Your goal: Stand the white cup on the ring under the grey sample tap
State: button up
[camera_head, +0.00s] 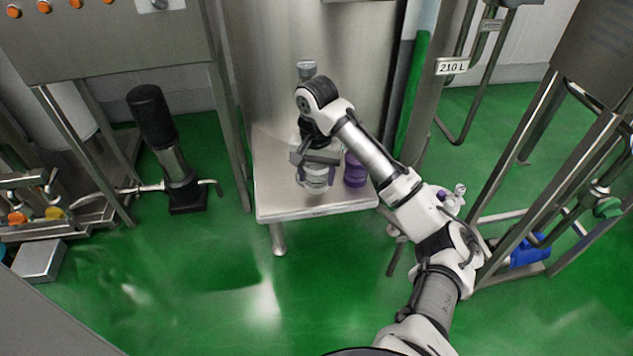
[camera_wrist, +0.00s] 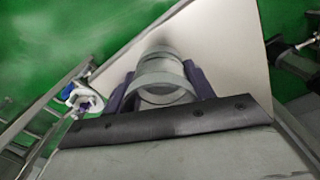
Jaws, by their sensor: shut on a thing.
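My gripper (camera_head: 316,178) is shut on a pale, whitish cup (camera_head: 315,183), held over the steel shelf. In the wrist view the cup (camera_wrist: 163,92) sits between the two purple fingers (camera_wrist: 163,95), its round rim towards the camera. I cannot tell whether its base touches the shelf. A grey fitting (camera_head: 307,68) shows on the tank front just behind my wrist and may be the grey tap; its lower part is hidden by my arm. I cannot make out the ring; my arm and gripper cover that area.
A purple cylindrical thing (camera_head: 355,170) stands on the shelf (camera_head: 285,209) close right of my gripper. A steel post with a 210 L sign (camera_head: 452,66) rises at right. A dark pump (camera_head: 165,150) stands left. The shelf's front left is bare.

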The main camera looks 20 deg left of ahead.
aim_at(317, 183)
jog(key=shift+f, duration=1.5)
jog(key=shift+f, duration=0.1)
jog(key=shift+f, duration=0.1)
jog(key=o, duration=0.9)
jog(key=shift+o, duration=0.2)
